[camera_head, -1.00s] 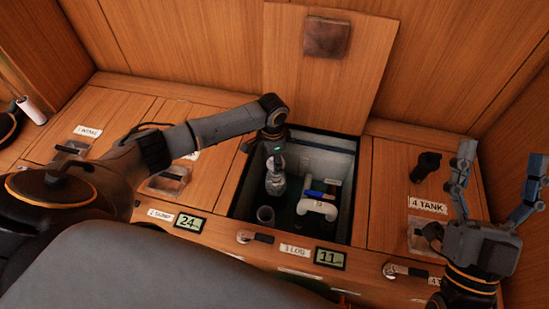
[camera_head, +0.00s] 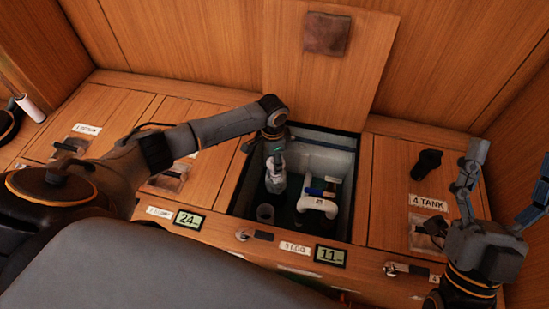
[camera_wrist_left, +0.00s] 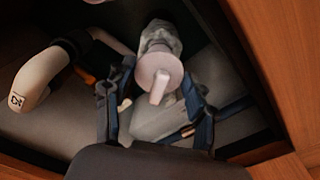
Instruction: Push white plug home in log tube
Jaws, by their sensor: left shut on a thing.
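The white plug (camera_wrist_left: 162,78) shows in the left wrist view as a pale round disc with a short tab, on top of a greyish cylindrical body. My left gripper (camera_wrist_left: 158,72) has its fingers on either side of it and is shut on it. In the head view, my left gripper (camera_head: 275,172) reaches down into the open floor compartment and largely hides the plug. My right gripper (camera_head: 497,185) is open and empty at the right.
A white pipe fitting (camera_head: 317,205) with a label and a blue and red handle stands right of the left gripper. Compartment walls are close around. The lifted wooden lid (camera_head: 327,75) leans behind. A black object (camera_head: 427,163) lies on the right panel.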

